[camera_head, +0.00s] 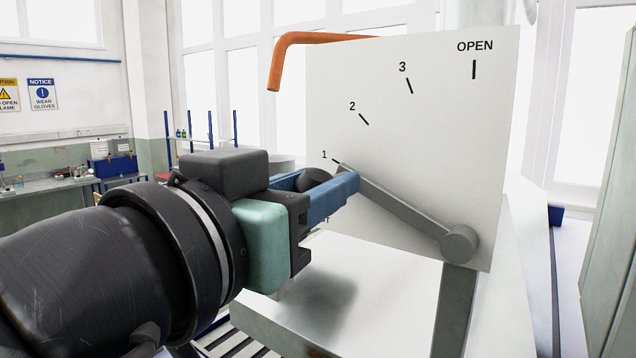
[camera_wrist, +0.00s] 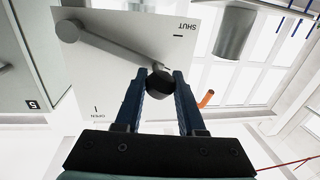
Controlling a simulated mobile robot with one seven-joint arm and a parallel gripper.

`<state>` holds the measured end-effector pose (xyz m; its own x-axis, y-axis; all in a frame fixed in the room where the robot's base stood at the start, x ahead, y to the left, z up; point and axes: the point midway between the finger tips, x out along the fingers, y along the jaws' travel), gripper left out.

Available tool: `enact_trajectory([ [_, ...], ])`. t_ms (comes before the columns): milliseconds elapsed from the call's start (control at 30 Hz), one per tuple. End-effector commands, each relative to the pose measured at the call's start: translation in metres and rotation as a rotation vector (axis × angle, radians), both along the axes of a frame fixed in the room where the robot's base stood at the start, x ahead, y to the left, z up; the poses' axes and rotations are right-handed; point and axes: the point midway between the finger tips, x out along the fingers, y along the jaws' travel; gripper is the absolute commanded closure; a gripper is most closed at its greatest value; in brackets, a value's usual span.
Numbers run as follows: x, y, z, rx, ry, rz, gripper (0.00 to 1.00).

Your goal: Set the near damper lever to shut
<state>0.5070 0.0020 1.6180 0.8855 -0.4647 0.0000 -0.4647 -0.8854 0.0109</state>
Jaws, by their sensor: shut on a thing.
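A grey damper lever (camera_head: 400,208) turns on a round pivot (camera_head: 459,243) at the lower right of a white dial plate (camera_head: 425,120). In the head view it slants up and left from the pivot, lying by the mark 1. Its dark round knob (camera_head: 313,180) is between the blue fingers of my gripper (camera_head: 320,186). The wrist view shows the same dark knob (camera_wrist: 159,87) held between both fingertips (camera_wrist: 161,82). There the lever (camera_wrist: 115,50) lies between the SHUT label (camera_wrist: 179,30) and the OPEN label (camera_wrist: 83,114). In the head view my gripper hides the SHUT label.
An orange bent pipe (camera_head: 310,39) sticks out behind the plate's top left. A grey cylinder (camera_wrist: 234,33) stands near the SHUT side in the wrist view. A tall grey-green panel (camera_head: 612,200) is at the far right. Workbenches (camera_head: 50,182) stand far off left.

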Motion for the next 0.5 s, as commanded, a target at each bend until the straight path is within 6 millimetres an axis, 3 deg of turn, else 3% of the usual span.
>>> enact_trajectory([
  [200,0.001,0.000,-0.003,-0.020,0.015,-0.001,1.00],
  [500,0.005,0.006,-0.038,-0.280,0.205,-0.003,1.00],
])
